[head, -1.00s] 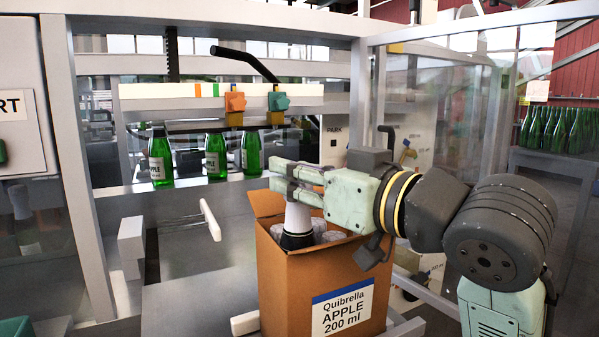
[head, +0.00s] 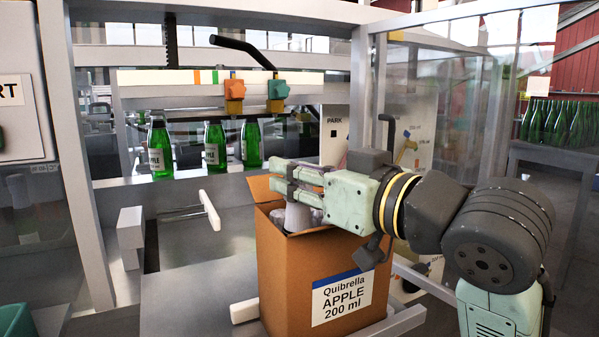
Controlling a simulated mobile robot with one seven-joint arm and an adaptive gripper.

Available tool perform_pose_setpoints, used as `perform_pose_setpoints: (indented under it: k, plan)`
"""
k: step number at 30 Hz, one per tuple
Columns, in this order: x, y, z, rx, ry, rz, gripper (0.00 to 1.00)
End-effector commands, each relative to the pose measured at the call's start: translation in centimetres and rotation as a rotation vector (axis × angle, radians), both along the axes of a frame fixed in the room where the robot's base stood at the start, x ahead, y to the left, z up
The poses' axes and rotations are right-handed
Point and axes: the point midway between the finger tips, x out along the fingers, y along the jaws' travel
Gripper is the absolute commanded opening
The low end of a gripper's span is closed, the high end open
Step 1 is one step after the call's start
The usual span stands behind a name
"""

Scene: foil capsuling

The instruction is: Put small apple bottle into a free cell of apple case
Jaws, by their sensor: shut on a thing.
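My gripper (head: 284,178) is over the open top of the apple case (head: 290,265), a brown carton labelled "Quibrella APPLE 200 ml". It is shut on the small apple bottle (head: 296,216), whose pale foil-covered upper part shows just below the fingers. The bottle's lower part is hidden behind the case's front wall, so it reaches down inside the case. Another pale grey capped top (head: 318,216) shows beside it. The cell walls and the bottle's exact cell are hidden.
Several green bottles (head: 215,147) stand on a ledge behind, left of the case. Orange (head: 234,89) and teal (head: 278,89) clamps hang above them. A frame post (head: 363,95) stands behind my gripper. The grey surface (head: 200,290) left of the case is largely clear.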

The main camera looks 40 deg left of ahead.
Motion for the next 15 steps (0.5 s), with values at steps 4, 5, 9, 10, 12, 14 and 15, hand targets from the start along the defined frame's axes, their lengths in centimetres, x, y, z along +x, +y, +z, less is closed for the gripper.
perform_pose_setpoints:
  k: [4,5,9,10,12,14,15]
  plan:
    - [0.00,-0.03,-0.38,0.003,-0.001,0.000,0.00]
    - [0.00,-0.03,-0.45,0.003,-0.001,0.000,0.00]
    - [-0.02,-0.03,-0.77,0.003,-0.001,0.000,0.00]
    - [-0.02,-0.03,-0.82,0.003,-0.001,0.000,0.00]
    - [-0.01,-0.03,-0.70,0.003,-0.001,0.000,0.33]
    - [-0.01,-0.03,-0.71,0.002,-0.001,0.000,0.37]
    - [-0.01,-0.02,-0.72,0.002,-0.001,0.000,0.40]
